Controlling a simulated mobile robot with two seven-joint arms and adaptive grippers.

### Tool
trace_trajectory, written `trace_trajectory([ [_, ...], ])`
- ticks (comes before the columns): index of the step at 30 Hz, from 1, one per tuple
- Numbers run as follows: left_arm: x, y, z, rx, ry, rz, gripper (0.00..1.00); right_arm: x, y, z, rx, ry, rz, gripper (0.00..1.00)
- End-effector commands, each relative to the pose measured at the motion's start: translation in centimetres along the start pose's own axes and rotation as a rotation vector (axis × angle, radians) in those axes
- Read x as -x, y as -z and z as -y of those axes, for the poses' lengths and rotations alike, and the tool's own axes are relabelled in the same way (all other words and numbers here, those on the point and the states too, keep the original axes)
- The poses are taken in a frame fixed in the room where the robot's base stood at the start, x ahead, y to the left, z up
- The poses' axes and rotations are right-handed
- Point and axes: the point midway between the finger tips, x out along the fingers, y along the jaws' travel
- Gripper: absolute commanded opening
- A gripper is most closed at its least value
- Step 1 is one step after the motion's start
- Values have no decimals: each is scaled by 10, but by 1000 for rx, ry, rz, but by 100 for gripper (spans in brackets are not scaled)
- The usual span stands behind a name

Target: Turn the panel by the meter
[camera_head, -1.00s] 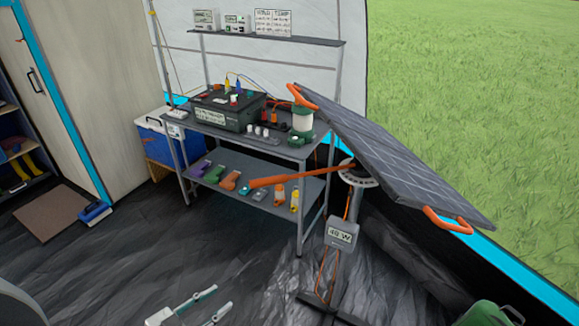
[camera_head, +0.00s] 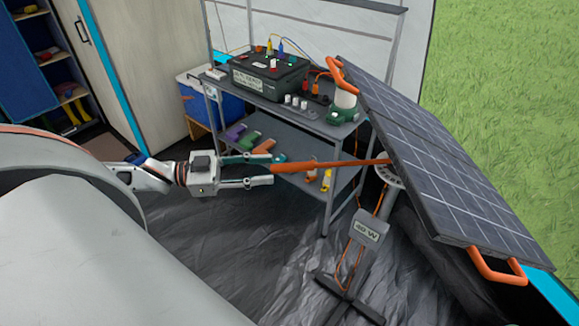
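The solar panel (camera_head: 450,160) is tilted on its stand at the right, with orange handles at its top (camera_head: 335,75) and lower corner (camera_head: 497,270). A long orange lever (camera_head: 330,164) runs left from its pivot, beside a pale round dial (camera_head: 388,174). The grey meter (camera_head: 369,226) hangs on the post below; its display seems to read 80 W. My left gripper (camera_head: 272,169) is open, its fingertips above and below the lever's free end in the picture. I cannot tell whether they touch it. My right gripper is not in view.
A metal shelf bench (camera_head: 225,88) stands behind the lever with a black battery box (camera_head: 270,76), a green-based lantern (camera_head: 343,103) and several coloured items below. A blue cooler (camera_head: 222,105) is at its left. Dark floor (camera_head: 270,240) in front is clear.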

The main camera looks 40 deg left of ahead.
Motion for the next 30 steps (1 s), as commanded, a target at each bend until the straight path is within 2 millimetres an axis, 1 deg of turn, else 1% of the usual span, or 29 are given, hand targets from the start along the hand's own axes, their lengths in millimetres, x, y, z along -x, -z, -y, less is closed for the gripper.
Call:
trace_trajectory([
  [1, -7, 0, 0, -2, 0, -4, 33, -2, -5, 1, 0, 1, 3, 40],
  [9, -37, -1, 0, -2, 1, -3, 33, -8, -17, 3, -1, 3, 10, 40],
  [15, -54, 0, 0, -2, 1, -1, 33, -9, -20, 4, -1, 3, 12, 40],
  [21, -62, 0, 0, -1, 1, -1, 33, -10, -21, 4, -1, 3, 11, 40],
  [30, -63, 0, 0, 1, 1, 1, 33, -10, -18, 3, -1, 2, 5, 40],
])
